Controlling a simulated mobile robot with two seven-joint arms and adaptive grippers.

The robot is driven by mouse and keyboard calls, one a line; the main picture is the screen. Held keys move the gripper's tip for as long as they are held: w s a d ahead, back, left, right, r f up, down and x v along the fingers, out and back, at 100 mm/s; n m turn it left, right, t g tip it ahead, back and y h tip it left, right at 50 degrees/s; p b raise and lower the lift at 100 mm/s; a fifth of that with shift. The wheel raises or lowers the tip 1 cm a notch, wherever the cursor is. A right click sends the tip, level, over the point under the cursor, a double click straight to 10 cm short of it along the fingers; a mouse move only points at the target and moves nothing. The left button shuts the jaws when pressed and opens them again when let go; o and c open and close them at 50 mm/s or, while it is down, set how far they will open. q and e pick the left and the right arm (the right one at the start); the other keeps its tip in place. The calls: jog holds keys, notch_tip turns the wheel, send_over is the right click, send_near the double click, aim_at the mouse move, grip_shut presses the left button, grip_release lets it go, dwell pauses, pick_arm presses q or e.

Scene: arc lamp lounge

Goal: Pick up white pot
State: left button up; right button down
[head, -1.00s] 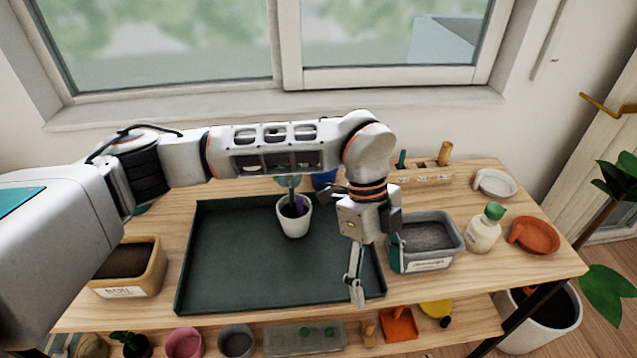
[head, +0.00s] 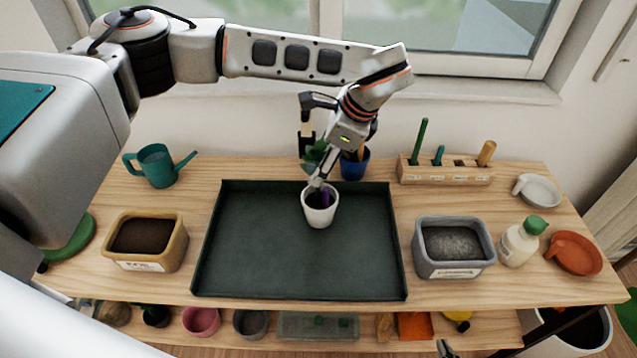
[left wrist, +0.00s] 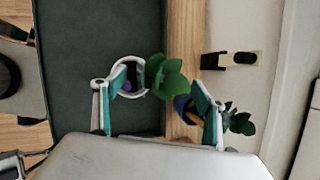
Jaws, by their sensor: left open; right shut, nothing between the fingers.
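The white pot (head: 320,211) stands upright near the back of the dark tray (head: 300,262), with dark contents and something purple inside. My left gripper (head: 312,168) is open above its back rim, one finger reaching down at the pot's opening. In the left wrist view the pot (left wrist: 143,64) shows between the spread fingers (left wrist: 158,82), close to the left one. Green leaves (left wrist: 166,80) are also between the fingers; whether they grow from this pot I cannot tell. Only a tip of my right gripper (head: 445,348) shows at the bottom edge, shut and empty.
A blue pot (head: 355,166) stands just behind the tray, close to the gripper. A soil bin (head: 148,262) is left of the tray, a grey bin (head: 455,268) right. A watering can (head: 157,166) and wooden tool holder (head: 445,173) stand at the back. The tray's front is clear.

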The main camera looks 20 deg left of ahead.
pick_arm(q)
jog(key=shift+x, duration=1.2)
grip_shut()
